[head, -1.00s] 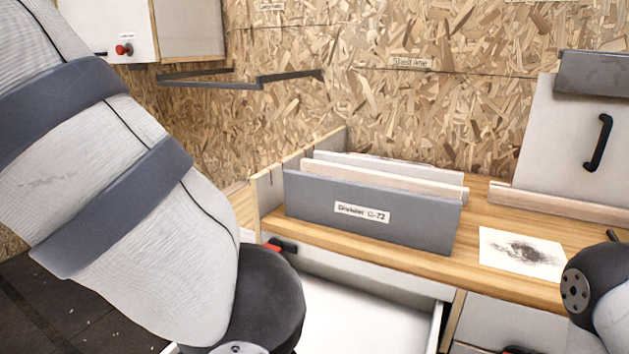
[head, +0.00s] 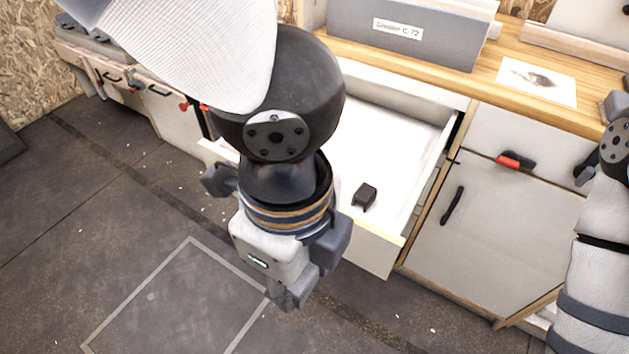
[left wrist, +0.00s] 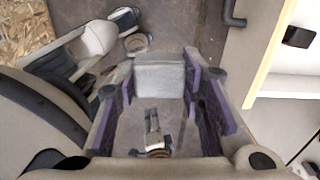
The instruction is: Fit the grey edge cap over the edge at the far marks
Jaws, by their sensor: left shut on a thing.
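My left gripper (head: 287,294) hangs low over the floor in front of the open drawer, in the head view. In the left wrist view its purple-padded fingers (left wrist: 162,105) are closed on a light grey block, which I take for the grey edge cap (left wrist: 160,76). The cap spans the gap between the fingers; its far side is hidden. In the head view it is hard to tell from the fingers. The upright grey divider board (head: 400,48) stands on the bench top; its left end panel (head: 313,14) is mostly cut off. No marks show clearly now.
The open drawer (head: 424,167) sticks out under the bench, with a small dark block (head: 365,195) inside. A sheet with a dark smudge (head: 537,80) lies on the bench top. A cabinet door (head: 480,215) is right of the drawer.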

